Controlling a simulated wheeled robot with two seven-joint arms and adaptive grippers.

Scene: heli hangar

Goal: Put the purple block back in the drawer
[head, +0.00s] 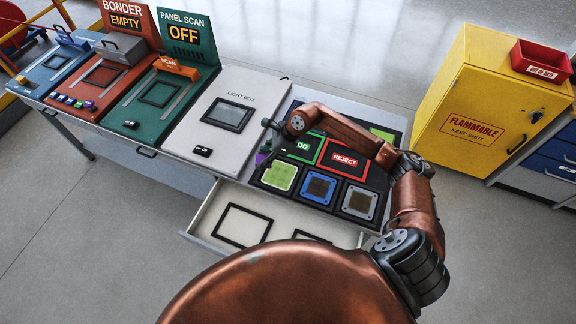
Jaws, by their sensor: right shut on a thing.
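My right gripper (268,143) is at the left edge of the dark pad panel, beside the light box. It is shut on a small purple block (261,158), which shows only in part below the fingers. I cannot tell whether the block touches the surface. The drawer (207,212) under the bench is pulled open, below and in front of the gripper. Its pale floor has black square outlines, one at the left and one partly hidden at the right by my body. No block shows in the visible part of the drawer. My left gripper is not in view.
The panel holds a green pad (279,176), a blue pad (318,188), a grey pad (359,201) and a red REJECT square (345,159). The light box (226,115) stands left. A yellow flammables cabinet (480,110) stands right. Open floor lies left of the drawer.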

